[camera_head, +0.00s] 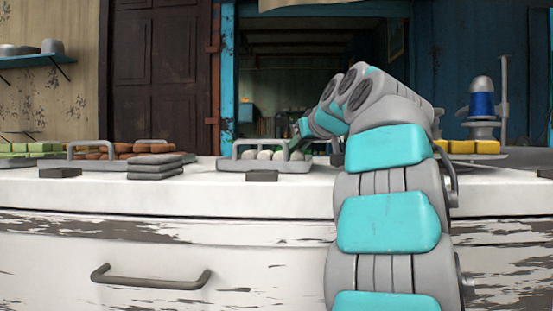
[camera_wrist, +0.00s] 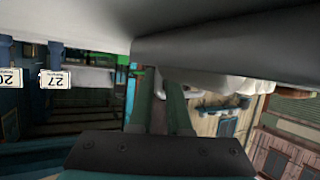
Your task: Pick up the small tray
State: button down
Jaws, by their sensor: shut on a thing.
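The small tray (camera_head: 240,165) is grey, with a raised handle bar and several white round items on it. It sits on the white counter in the head view, left of my arm. My gripper (camera_head: 303,130) reaches down to the tray's right end and is shut on it. The exact contact at the fingertips is too small to see. In the wrist view, a dark grey tray surface (camera_wrist: 220,45) fills the upper right, with white round items (camera_wrist: 215,83) along it. A dark gripper part (camera_wrist: 160,155) crosses the bottom of that view.
A stack of grey slabs (camera_head: 155,166) stands left of the tray. Other trays hold brown (camera_head: 95,151), green (camera_head: 30,148) and yellow (camera_head: 475,147) items. A blue and grey device (camera_head: 482,105) stands at the right. Small dark blocks (camera_head: 262,176) line the counter's front edge.

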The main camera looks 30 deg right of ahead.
jog(key=shift+r, duration=0.2)
jog(key=shift+w+r, duration=0.1)
jog(key=shift+r, duration=1.35)
jog(key=shift+r, duration=0.1)
